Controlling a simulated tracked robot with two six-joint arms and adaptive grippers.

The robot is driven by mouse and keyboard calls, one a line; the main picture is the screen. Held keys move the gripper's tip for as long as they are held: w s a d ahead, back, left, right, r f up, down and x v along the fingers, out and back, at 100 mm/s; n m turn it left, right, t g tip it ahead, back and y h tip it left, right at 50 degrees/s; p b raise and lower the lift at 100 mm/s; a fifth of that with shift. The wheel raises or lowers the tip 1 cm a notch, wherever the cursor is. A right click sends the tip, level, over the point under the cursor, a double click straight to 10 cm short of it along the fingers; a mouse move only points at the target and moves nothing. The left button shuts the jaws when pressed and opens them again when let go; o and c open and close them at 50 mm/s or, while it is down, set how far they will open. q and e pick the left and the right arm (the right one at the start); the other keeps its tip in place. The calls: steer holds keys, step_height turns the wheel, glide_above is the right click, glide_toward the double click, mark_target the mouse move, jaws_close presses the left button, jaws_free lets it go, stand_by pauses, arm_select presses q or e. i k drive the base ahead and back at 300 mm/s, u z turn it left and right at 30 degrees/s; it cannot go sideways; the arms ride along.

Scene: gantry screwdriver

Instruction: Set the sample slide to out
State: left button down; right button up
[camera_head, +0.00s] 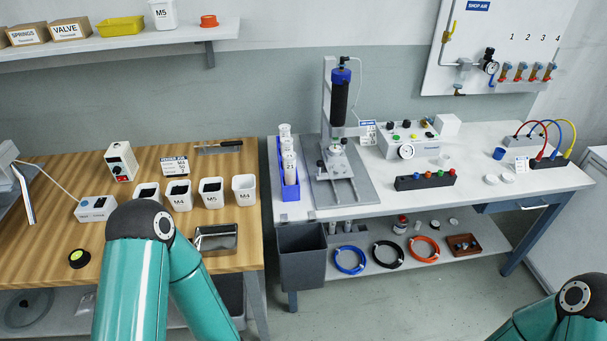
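A bench device with a grey base plate (365,195), a tall column and a black cylinder with a blue top (339,95) stands on the white bench. A light slide-like carriage (336,168) sits on the plate below the cylinder, with a small dark part near its front; it is probably the sample slide. It is too small to tell how far out it sits. My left arm's teal links show at the lower left and my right arm's at the lower right. Both grippers are outside the view.
A blue rack of white tubes (291,192) stands left of the device. A control box with a gauge (410,144) and a black button strip (425,181) stand right of it. A grey bin (302,262) hangs at the bench's front left. The wooden table (232,255) holds several cups.

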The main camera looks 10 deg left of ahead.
mark_target(338, 167)
steer(key=u, duration=0.2)
steer(key=i, duration=0.8)
steer(key=z, duration=0.05)
steer(key=k, duration=1.05)
steer(key=z, duration=1)
steer(key=i, duration=1.65)
steer(key=u, duration=0.15)
